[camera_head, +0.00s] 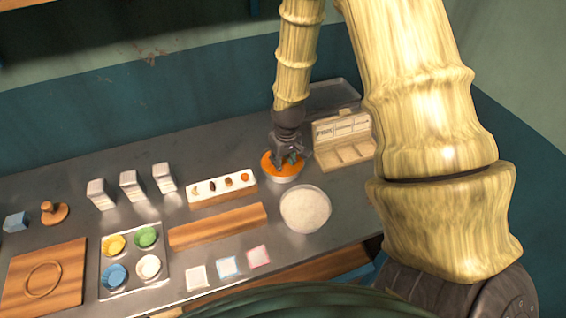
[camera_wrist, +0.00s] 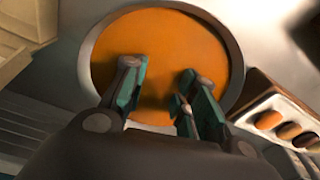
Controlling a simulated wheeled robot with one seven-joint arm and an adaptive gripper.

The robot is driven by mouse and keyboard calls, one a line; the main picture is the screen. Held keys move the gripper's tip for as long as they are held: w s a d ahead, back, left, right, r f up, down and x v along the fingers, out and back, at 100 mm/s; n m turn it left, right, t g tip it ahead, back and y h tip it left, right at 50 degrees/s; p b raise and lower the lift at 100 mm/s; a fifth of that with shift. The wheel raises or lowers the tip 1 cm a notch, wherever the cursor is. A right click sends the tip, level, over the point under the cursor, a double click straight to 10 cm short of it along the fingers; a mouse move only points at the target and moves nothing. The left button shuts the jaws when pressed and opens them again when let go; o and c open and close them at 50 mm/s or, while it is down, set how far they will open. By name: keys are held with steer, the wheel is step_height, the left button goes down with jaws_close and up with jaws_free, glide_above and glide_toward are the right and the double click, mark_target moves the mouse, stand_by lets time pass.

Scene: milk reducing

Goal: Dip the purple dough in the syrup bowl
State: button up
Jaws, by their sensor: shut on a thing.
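The syrup bowl (camera_head: 282,180) is a pale round bowl of orange syrup, right of the middle of the counter. It also fills much of the wrist view, where its orange syrup (camera_wrist: 165,38) shows around my fingers. My gripper (camera_head: 287,160) points down into the bowl from above. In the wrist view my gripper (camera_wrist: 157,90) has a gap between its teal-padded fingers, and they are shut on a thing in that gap. The purple dough cannot be made out; the fingertips and the dark syrup hide it.
A bowl of white powder (camera_head: 305,208) stands in front of the syrup bowl. A beige compartment box (camera_head: 343,140) is close on the right, and a tray of small toppings (camera_head: 222,186) on the left. Cartons, a color-cup tray (camera_head: 134,260) and boards lie farther left.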

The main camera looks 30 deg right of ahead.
steer(key=shift+r, duration=0.15)
steer(key=shift+r+p, duration=3)
steer(key=shift+r, duration=0.65)
steer(key=shift+r+p, duration=1.65)
steer(key=shift+r, duration=0.3)
